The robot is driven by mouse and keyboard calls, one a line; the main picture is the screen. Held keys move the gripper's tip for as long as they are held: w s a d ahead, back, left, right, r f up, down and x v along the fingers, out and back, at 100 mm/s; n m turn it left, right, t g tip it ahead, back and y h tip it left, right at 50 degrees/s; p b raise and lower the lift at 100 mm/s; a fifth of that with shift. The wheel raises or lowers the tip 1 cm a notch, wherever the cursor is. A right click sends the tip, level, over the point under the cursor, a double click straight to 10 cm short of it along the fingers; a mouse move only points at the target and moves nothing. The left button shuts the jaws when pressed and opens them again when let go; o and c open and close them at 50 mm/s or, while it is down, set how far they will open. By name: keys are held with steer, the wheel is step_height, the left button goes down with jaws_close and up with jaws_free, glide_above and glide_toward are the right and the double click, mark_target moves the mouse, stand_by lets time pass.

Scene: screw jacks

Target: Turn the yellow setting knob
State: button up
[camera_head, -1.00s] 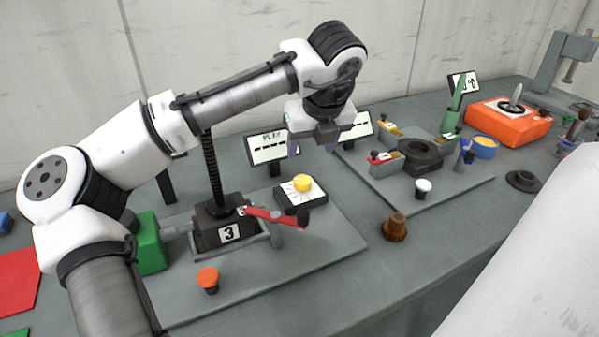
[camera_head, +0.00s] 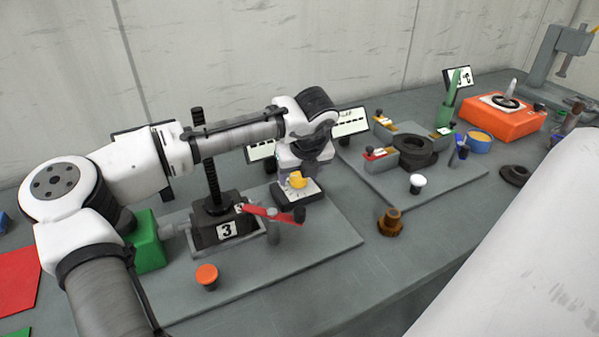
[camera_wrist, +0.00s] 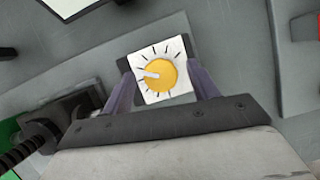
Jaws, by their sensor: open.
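The yellow setting knob (camera_head: 297,180) sits on a small black box with a white dial face (camera_head: 312,190), on the grey base plate. In the wrist view the round yellow knob (camera_wrist: 160,74) has a white pointer aimed left, and black tick marks surround it on the white dial (camera_wrist: 176,50). My gripper (camera_wrist: 163,84) is open, with one purple finger on each side of the dial. In the head view my gripper (camera_head: 300,172) is low over the knob and partly hides it. I cannot tell whether the fingers touch it.
A screw jack marked 3 (camera_head: 227,230) with a red lever (camera_head: 268,214) stands left of the dial box. An orange button (camera_head: 207,275) is at the plate's front. A brown knob (camera_head: 391,222) stands to the right. Display panels (camera_head: 350,122) stand behind my gripper.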

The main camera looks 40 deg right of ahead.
steer(key=c, duration=1)
steer(key=shift+r+n+p, duration=0.1)
steer(key=shift+n+p, duration=0.2)
steer(key=shift+p, duration=0.05)
steer(key=shift+s+d+n+y+p, duration=0.15)
steer(key=shift+n+y+p, duration=0.45)
steer(key=shift+n+p, duration=0.55)
steer(key=shift+n+y+p, duration=0.5)
steer(key=shift+n+p, duration=0.25)
steer(key=shift+n, duration=0.7)
steer(key=o, duration=1)
